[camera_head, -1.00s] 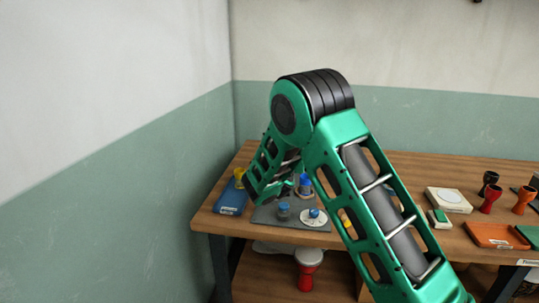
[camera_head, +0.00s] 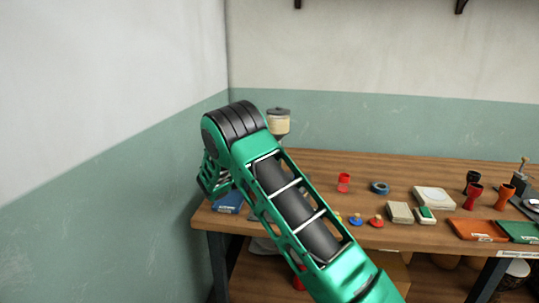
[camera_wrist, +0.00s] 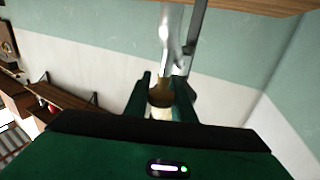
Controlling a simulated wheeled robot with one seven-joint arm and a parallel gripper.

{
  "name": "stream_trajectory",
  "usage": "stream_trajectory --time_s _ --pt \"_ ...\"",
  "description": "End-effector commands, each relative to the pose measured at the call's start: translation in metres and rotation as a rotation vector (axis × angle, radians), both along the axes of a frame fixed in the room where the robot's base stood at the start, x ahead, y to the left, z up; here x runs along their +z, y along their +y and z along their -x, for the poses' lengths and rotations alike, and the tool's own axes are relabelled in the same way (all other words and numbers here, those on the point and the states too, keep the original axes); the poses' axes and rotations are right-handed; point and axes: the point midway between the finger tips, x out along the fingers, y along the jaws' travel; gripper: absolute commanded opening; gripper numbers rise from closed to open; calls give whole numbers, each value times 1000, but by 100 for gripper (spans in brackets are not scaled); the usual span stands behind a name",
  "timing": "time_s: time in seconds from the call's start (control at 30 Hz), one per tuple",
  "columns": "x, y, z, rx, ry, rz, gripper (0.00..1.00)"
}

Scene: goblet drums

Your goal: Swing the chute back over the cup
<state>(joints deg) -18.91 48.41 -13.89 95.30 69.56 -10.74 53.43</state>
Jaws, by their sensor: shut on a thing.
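In the wrist view, my gripper (camera_wrist: 164,88) is shut on a brown, knob-like piece (camera_wrist: 160,97). A grey metal part (camera_wrist: 172,38), which looks like the chute, reaches from there to the top of the picture. In the head view my gripper is hidden behind my green arm. A hopper with a cream body and dark lid (camera_head: 278,122) stands behind the arm near the back wall. A small red cup-shaped piece (camera_head: 344,181) stands on the table to its right; I cannot tell whether it is the task's cup. Nothing under the chute can be made out.
A blue box (camera_head: 229,203) is at the wooden table's left end. The left wall is close to my arm.

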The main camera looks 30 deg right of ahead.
Motion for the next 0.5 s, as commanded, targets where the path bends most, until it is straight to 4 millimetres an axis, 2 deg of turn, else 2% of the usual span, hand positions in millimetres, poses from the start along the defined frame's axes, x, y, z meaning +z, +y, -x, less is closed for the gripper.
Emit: stream_trajectory --time_s 0.37,0.4,0.47,0.5 --pt "-1 0 -1 0 -1 -3 0" --pt "-1 0 -1 0 -1 -3 27" --pt "-1 -1 -1 0 -1 -3 42" --pt "-1 -1 -1 0 -1 -3 42"
